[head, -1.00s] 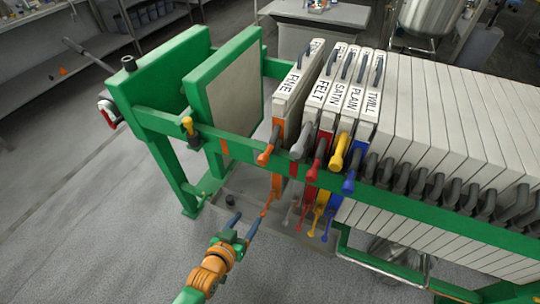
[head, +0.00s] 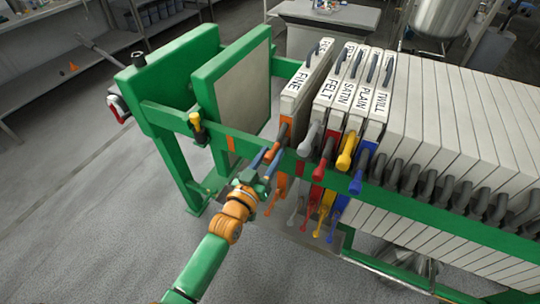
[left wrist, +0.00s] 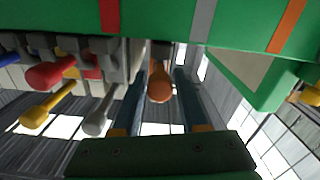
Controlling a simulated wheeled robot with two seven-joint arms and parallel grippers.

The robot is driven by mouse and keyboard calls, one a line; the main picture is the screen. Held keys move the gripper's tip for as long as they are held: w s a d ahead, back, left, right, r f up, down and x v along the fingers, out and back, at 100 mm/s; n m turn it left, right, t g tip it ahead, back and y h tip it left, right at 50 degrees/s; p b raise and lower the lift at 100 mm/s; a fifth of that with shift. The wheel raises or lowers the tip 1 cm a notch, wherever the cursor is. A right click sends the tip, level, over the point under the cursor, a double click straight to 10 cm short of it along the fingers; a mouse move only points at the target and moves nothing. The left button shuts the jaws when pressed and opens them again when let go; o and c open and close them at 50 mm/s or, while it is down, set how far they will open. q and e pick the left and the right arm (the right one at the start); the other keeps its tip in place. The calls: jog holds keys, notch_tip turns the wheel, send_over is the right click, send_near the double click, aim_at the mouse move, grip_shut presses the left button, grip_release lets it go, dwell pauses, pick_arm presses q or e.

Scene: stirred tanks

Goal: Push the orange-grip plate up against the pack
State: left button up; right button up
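The orange-grip plate (head: 294,98), labelled FINE, hangs on the green rails of the press. A narrow gap separates it from the FELT plate (head: 321,100) at the near end of the pack (head: 430,100). Its orange grip (left wrist: 160,84) shows between the fingers in the left wrist view. My left gripper (head: 267,154) is open just below the near rail, its blue fingers on either side of that grip. In the left wrist view (left wrist: 162,90) a small space shows beside the grip, and contact cannot be made out. My right gripper is out of view.
The green-framed pressing plate (head: 240,85) stands left of the orange-grip plate with open space between. Grey, red, yellow and blue grips crowd close on the pack side; the grey grip (left wrist: 97,121) is nearest. The green near rail (left wrist: 230,22) runs across above the fingers.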

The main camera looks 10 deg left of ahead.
pick_arm(q)
grip_shut()
jog(key=shift+f, duration=0.1)
dwell(1.0)
